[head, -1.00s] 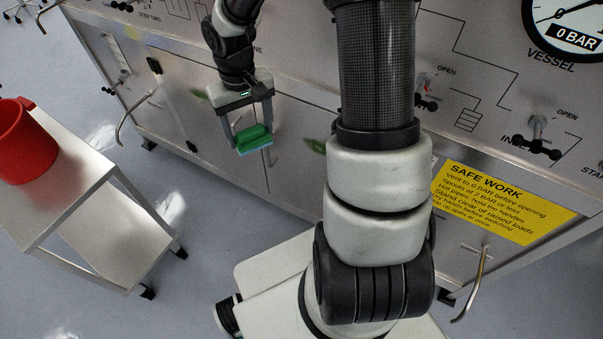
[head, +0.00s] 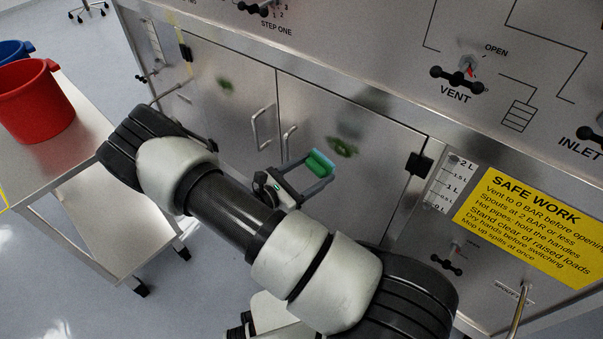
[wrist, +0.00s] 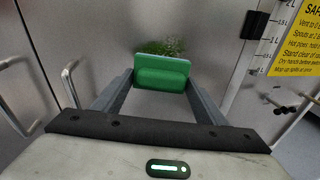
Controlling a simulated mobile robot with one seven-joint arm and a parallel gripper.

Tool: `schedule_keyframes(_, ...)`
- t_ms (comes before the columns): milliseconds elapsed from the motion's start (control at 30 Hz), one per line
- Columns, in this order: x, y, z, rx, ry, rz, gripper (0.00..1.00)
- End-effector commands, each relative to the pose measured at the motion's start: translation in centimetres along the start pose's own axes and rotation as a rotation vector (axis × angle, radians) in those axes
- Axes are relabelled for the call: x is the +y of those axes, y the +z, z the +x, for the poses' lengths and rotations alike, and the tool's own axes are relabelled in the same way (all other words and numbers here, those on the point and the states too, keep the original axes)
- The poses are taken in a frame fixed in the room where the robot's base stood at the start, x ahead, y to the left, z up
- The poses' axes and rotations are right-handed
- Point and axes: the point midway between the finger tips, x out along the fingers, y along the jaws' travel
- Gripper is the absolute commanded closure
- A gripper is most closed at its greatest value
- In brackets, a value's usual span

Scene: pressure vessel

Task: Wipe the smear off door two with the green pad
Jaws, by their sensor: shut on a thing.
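The green pad (head: 319,163) is held between the fingers of my gripper (head: 307,172), in front of the right-hand cabinet door (head: 385,150). In the wrist view the pad (wrist: 162,73) sits between both fingers. A dark green smear (head: 342,147) is on that right door, just right of and above the pad. In the wrist view the smear (wrist: 160,47) shows just beyond the pad's top edge, partly hidden by it. I cannot tell whether the pad touches the door. The left door (head: 240,105) also bears a green smear (head: 225,84). No door numbers are readable.
Bar handles (head: 262,128) stick out near the seam between the doors. A black hinge (head: 419,164) and a yellow safety sign (head: 530,225) are to the right. A red bucket (head: 35,105) stands on a metal cart (head: 85,165) at the left.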

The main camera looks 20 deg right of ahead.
Motion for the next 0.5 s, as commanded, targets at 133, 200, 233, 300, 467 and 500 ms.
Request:
schedule_keyframes(133,3.0,-0.2,-0.8,-0.067,0.163,-0.008,0.7)
schedule_keyframes(200,3.6,-0.1,-0.9,-0.076,0.188,-0.006,0.7)
schedule_keyframes(233,3.7,-0.1,-0.8,-0.078,0.194,-0.006,0.7)
schedule_keyframes(300,3.9,0.0,-0.5,-0.079,0.199,-0.005,0.7)
schedule_keyframes(467,4.1,0.1,0.9,-0.079,0.195,-0.004,0.7)
schedule_keyframes(500,4.2,0.1,1.4,-0.078,0.195,-0.005,0.7)
